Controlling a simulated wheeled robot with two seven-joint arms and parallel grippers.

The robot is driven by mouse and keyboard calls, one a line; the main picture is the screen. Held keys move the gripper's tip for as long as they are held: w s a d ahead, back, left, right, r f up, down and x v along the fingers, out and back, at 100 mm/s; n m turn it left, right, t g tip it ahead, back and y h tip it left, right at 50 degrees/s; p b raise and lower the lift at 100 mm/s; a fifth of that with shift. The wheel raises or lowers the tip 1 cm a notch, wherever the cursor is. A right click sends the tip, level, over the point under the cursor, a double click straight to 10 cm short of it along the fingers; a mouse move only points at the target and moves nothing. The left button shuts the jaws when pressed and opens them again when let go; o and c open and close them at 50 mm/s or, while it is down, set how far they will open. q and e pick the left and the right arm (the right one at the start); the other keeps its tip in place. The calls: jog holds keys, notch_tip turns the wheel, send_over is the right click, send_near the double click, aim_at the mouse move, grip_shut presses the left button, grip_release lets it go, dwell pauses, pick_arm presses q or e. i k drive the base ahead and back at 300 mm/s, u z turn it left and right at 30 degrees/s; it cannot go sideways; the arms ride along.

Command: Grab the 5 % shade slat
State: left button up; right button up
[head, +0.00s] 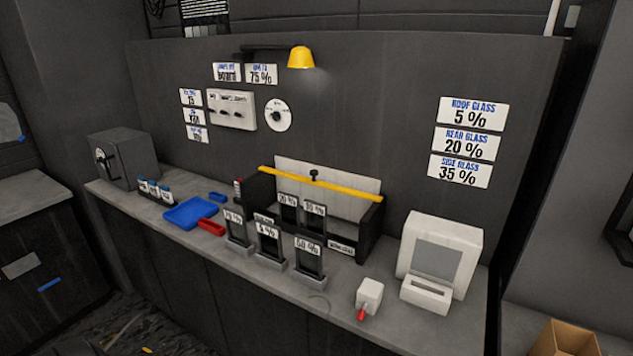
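Several dark shade slats with white labels stand upright in grey holders on the counter. The middle slat of the front row (269,244) has a label that appears to read 5 %. To its left stands another slat (236,229), whose label is too small to read surely. To its right stands a slat that seems to read 50 % (308,258). Two more slats, left (288,212) and right (314,222), stand behind in a dark box with a yellow bar. Neither of my grippers is in view.
The grey counter (220,262) runs along a dark wall. A white device with a grey screen (440,258) and a small white block with a red tip (369,294) stand right.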

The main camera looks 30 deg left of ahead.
aim_at(269, 235)
jog(key=z, duration=2.4)
jog(key=k, duration=0.95)
jog(key=u, duration=1.9)
